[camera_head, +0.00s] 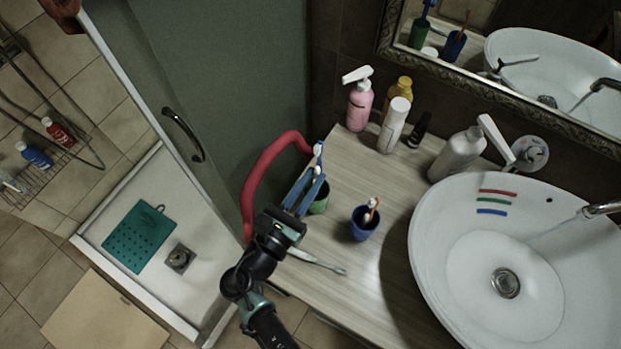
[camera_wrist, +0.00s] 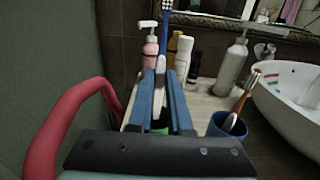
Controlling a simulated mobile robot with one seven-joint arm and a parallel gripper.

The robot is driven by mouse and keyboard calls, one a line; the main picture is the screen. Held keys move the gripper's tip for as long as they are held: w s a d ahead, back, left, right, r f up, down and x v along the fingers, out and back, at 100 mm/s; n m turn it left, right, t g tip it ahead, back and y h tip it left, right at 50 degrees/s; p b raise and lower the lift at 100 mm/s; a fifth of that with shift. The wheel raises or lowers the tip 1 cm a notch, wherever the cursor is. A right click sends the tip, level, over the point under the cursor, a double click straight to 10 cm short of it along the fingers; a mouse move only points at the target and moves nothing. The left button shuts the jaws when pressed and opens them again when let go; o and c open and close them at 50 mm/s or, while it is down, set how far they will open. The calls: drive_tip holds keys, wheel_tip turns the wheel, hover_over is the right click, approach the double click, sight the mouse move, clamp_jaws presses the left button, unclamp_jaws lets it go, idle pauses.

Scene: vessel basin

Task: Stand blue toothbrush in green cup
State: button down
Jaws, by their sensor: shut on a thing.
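The blue toothbrush (camera_head: 318,152) is upright between the blue fingers of my gripper (camera_head: 314,175), its bristle head above the fingertips. It also shows in the wrist view (camera_wrist: 167,32), rising beyond the fingers. My gripper is shut on it. The green cup (camera_head: 319,199) stands on the counter near its left edge, just beside and below the fingers. In the wrist view a little of the green cup (camera_wrist: 160,129) shows between the fingers. The toothbrush's lower end is hidden, so I cannot tell whether it is inside the cup.
A blue cup (camera_head: 364,226) holding an orange toothbrush (camera_head: 373,206) stands right of the green cup. A pale toothbrush (camera_head: 318,262) lies on the counter (camera_head: 345,180). Bottles, including a pink dispenser (camera_head: 359,105), stand behind. A red hose-like loop (camera_head: 262,172) is at left, a white basin (camera_head: 440,265) at right.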

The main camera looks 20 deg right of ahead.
drive_tip(key=shift+f+b, duration=1.7)
drive_tip(key=shift+f, duration=0.5)
drive_tip(key=c, duration=0.8)
unclamp_jaws()
drive_tip(key=shift+o, duration=0.2)
drive_tip(key=b+v, duration=0.1)
drive_tip(key=v, duration=1.2)
